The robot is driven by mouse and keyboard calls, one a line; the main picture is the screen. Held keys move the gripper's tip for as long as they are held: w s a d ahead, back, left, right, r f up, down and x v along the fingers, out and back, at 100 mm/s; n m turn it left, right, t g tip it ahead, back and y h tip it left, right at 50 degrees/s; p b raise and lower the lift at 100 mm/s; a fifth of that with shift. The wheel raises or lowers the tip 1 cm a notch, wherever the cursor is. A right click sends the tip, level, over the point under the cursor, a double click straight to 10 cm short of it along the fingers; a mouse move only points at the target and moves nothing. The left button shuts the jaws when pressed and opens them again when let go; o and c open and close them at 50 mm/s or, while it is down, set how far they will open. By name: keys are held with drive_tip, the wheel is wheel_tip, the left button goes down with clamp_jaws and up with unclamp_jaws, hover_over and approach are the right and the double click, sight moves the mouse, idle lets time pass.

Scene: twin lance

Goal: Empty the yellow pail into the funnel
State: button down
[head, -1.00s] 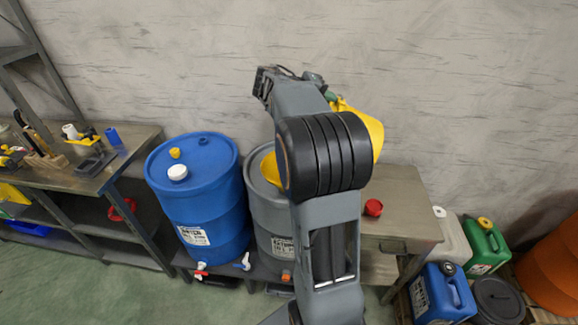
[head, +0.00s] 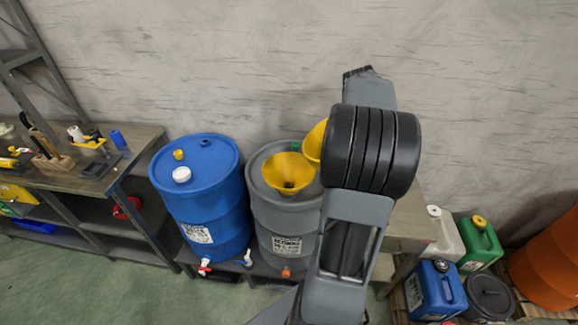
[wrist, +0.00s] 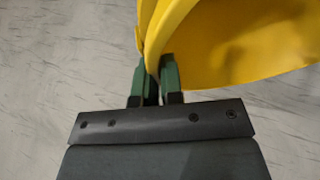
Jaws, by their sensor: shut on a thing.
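The yellow funnel (head: 287,172) stands in the top of the grey drum (head: 282,212), its wide mouth facing up. The yellow pail (head: 315,142) shows only in part, just right of and above the funnel, with my black arm joint covering the rest. In the wrist view the pail (wrist: 240,45) is large at the top right, its wall held between the green fingers of my gripper (wrist: 158,80). The pail's contents and exact tilt cannot be told.
A blue drum (head: 196,190) with a white cap stands left of the grey drum. A workbench (head: 135,145) with tools is at the far left. Canisters (head: 437,290) and an orange container (head: 548,262) stand at the right. A wall is behind.

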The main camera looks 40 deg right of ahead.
drive_tip(key=s+d+f+t+y+p, duration=0.1)
drive_tip(key=s+d+p, duration=0.1)
drive_tip(key=s+d+f+m+t+y+p, duration=0.1)
drive_tip(key=d+f+p, duration=0.1)
drive_tip(key=shift+s+d+f+y, duration=0.1)
drive_tip(key=shift+s+d+y, duration=0.05)
drive_tip(key=shift+s+y, duration=0.25)
wheel_tip(320, 180, up, 7)
drive_tip(key=s+d+t+y, duration=0.1)
drive_tip(key=shift+d+t, duration=0.3)
idle(0.3)
